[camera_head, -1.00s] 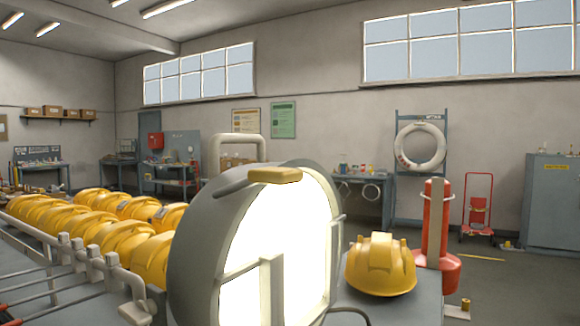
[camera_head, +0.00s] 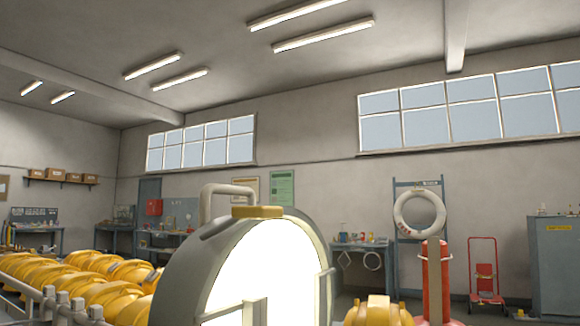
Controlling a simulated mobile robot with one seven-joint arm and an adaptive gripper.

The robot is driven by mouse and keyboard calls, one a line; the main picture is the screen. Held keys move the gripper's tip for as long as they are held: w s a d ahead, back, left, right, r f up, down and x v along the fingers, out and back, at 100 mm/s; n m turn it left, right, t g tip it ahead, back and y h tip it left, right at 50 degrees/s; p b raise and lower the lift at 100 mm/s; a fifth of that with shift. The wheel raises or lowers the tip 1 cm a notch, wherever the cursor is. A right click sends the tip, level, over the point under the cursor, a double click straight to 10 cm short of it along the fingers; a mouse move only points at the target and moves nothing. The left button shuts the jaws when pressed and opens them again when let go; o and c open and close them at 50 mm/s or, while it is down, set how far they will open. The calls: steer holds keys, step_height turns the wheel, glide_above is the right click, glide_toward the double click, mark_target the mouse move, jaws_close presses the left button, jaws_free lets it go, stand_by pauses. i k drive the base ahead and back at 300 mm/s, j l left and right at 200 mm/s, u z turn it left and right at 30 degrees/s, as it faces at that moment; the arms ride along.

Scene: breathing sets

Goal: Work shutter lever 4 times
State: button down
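A large round grey lamp (camera_head: 185,262) with a bright white face stands in the middle foreground of the head view. A grey handle (camera_head: 228,188) arches up behind its top. A yellow block (camera_head: 257,212) sits on the top rim, beside a dark grey bar (camera_head: 222,229); I cannot tell for certain which part is the shutter lever. Upright strips cross the lower part of the lit face. The lamp's lower part is cut off by the frame. My gripper does not show.
Yellow helmets (camera_head: 85,272) lie in rows at left behind a grey rail (camera_head: 62,308). Another yellow helmet (camera_head: 378,312) and a red post (camera_head: 435,280) stand right of the lamp. A life ring (camera_head: 419,216), a red hand truck (camera_head: 485,272) and a grey cabinet (camera_head: 556,262) are farther back.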

mark_target(239, 214)
steer(key=k+l+u, duration=0.1)
steer(key=k+l, duration=0.5)
steer(key=l, duration=0.25)
steer(key=k+l+u, duration=0.15)
steer(key=k+l, duration=0.45)
steer(key=l, duration=0.15)
